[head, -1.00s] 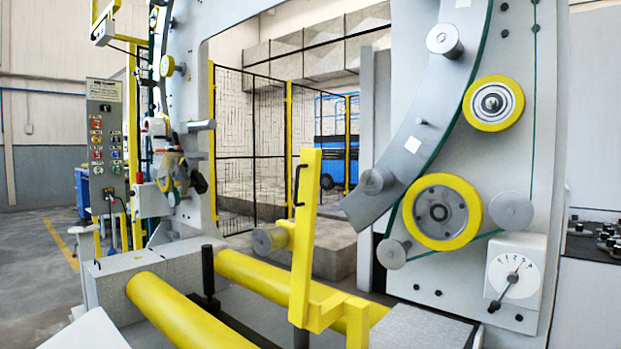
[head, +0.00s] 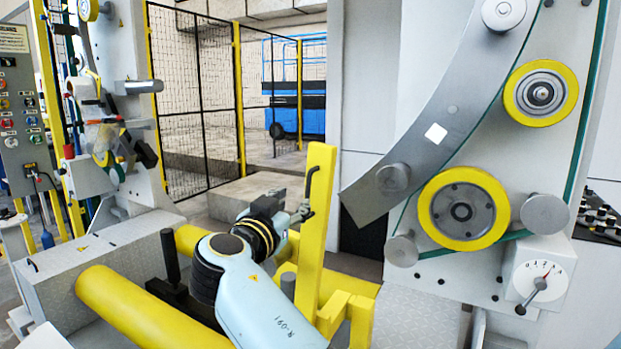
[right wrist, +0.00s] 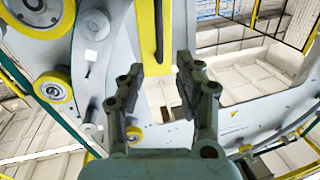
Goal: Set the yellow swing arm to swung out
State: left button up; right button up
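The yellow swing arm (head: 318,220) stands upright near the middle of the head view, with a thin black handle (head: 308,187) on its upper left side. My right arm reaches in from below, and my right gripper (head: 303,211) is just left of the swing arm, a little below the top of the handle. In the right wrist view my right gripper (right wrist: 160,85) is open, with a gap between its fingers. A yellow upright bar (right wrist: 147,35), which looks like the swing arm, shows beyond the gap. Contact with the handle cannot be told. My left gripper is not in view.
Yellow rollers (head: 140,310) lie low at the left and behind my right arm. A black post (head: 170,256) stands between them. The grey machine frame with a yellow-rimmed wheel (head: 463,210) and a dial (head: 541,281) is at the right. A control panel (head: 22,120) is at the left.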

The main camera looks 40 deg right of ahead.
aim_at(307, 190)
jog(key=x, duration=0.1)
jog(key=p+x, duration=0.1)
jog(key=x, duration=0.2)
jog(key=shift+w+d+r, duration=0.2)
jog(key=shift+d+r, duration=0.05)
jog(key=shift+d, duration=0.1)
jog(key=p+x, duration=0.1)
jog(key=x, duration=0.3)
jog(key=shift+w+d+f, duration=0.1)
jog(key=shift+d+f, duration=0.05)
jog(key=shift+w+d+f+p, duration=0.1)
jog(key=shift+w+d+p, duration=0.15)
jog(key=shift+d+p, duration=0.15)
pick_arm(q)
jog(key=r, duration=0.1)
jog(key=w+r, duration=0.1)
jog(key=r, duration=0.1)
pick_arm(e)
jog(key=shift+d, duration=0.15)
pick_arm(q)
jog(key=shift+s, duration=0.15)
pick_arm(e)
jog(key=shift+c, duration=0.7)
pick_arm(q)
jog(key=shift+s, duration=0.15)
pick_arm(e)
grip_shut()
